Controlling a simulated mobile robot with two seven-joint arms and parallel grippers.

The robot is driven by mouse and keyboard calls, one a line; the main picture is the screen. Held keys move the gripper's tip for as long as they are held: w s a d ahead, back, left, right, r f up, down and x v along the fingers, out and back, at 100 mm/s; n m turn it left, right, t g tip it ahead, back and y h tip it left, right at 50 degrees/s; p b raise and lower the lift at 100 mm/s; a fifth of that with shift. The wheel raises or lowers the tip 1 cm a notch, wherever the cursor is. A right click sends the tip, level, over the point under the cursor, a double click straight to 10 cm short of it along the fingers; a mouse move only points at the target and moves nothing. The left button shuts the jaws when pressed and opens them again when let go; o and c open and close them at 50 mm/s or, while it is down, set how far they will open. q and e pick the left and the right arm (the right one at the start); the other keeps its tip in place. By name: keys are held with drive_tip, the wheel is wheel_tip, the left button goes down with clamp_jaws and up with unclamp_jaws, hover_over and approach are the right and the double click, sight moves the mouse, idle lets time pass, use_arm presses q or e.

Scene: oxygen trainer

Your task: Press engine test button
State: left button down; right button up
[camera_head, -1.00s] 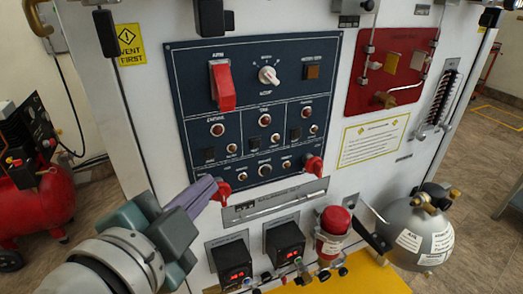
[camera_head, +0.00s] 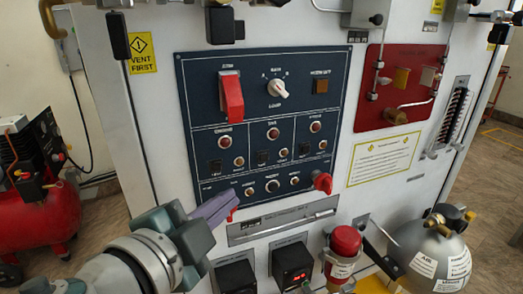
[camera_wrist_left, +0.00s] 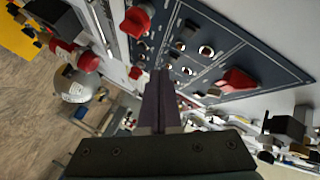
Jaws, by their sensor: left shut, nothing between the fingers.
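A dark blue control panel (camera_head: 262,122) is on the white cabinet front. Its lower half has three boxed sections with round red lamps and black square buttons. The left section holds a red lamp (camera_head: 224,142), a black button (camera_head: 215,167) and a smaller round control (camera_head: 239,161). Its lettering is too small to read surely, so I cannot tell which one is the engine test button. My left gripper (camera_head: 235,196) is shut and empty at the panel's lower left, below that section. Its fingers (camera_wrist_left: 160,74) point at the panel in the left wrist view; contact is unclear. My right gripper is out of view.
A red switch cover (camera_head: 231,96) and a white selector knob (camera_head: 278,88) are higher on the panel. A red knob (camera_head: 323,182) sticks out at its lower right; another (camera_head: 232,214) is mostly hidden behind my left fingers. A handle bar (camera_head: 285,229) runs below.

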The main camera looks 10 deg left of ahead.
sight(216, 167)
use_arm(q)
drive_tip(key=shift+w+a, duration=0.5)
drive_tip(key=shift+w, duration=0.25)
drive_tip(key=shift+w+a, duration=0.45)
drive_tip(key=shift+w, duration=0.25)
drive_tip(key=shift+w+a, duration=0.5)
drive_tip(key=shift+w, duration=0.25)
idle(0.4)
drive_tip(key=shift+w+a, duration=0.25)
drive_tip(key=shift+w, duration=0.1)
drive_tip(key=shift+w+a, duration=0.25)
drive_tip(key=shift+w, duration=0.05)
idle(0.6)
idle(0.3)
drive_tip(key=shift+s+d, duration=0.45)
drive_tip(key=shift+s, duration=0.2)
